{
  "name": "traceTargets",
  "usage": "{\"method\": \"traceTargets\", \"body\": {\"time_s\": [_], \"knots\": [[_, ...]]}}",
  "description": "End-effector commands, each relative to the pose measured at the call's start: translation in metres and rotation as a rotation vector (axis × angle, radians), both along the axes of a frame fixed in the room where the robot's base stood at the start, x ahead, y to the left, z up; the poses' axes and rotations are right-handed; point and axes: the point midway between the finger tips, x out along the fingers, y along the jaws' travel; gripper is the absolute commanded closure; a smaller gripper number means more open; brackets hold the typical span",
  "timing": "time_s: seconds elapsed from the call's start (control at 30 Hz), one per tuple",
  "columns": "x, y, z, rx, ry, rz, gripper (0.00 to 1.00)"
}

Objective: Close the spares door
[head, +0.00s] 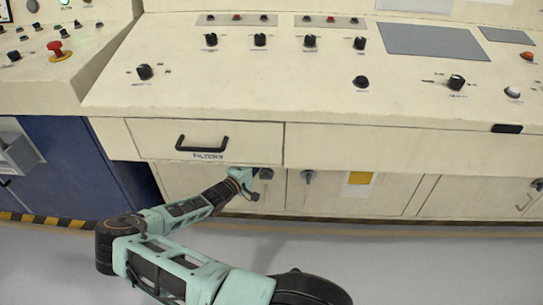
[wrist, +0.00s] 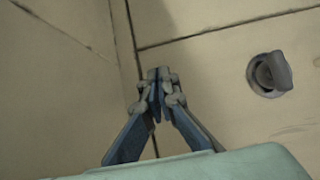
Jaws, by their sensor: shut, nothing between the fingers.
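Pale lower cabinet doors run under the console in the head view; I can read no "spares" label on them. One door (head: 178,182) is behind my arm, with a dark knob (head: 266,174) near its right edge. The door to its right (head: 385,198) has a knob at its left and a yellow label. Both look about flush, though my arm hides part of the left one. My gripper (wrist: 160,76) is shut and empty, with its fingertips close to a vertical seam; contact cannot be told. A round turn knob (wrist: 270,74) sits to its right in the wrist view.
A drawer (head: 207,141) with a black handle, labelled FILTERS, is above my gripper. The console top (head: 260,90) with knobs and buttons overhangs the doors. A blue cabinet (head: 75,165) stands at left. The grey floor (head: 420,265) is clear at right.

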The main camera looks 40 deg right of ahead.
Motion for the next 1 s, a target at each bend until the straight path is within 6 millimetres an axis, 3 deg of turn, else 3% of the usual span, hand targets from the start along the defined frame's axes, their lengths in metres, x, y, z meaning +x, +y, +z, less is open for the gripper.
{"method": "traceTargets", "body": {"time_s": [0.07, 0.3, 0.5, 1.0], "knots": [[-0.003, 0.009, 0.001, 0.001, 0.001, 0.001, 1.00], [-0.044, 0.045, 0.003, 0.000, 0.002, 0.000, 1.00], [-0.067, 0.064, 0.001, 0.001, 0.000, -0.001, 1.00], [-0.085, 0.070, 0.001, 0.034, -0.008, -0.053, 1.00]]}}
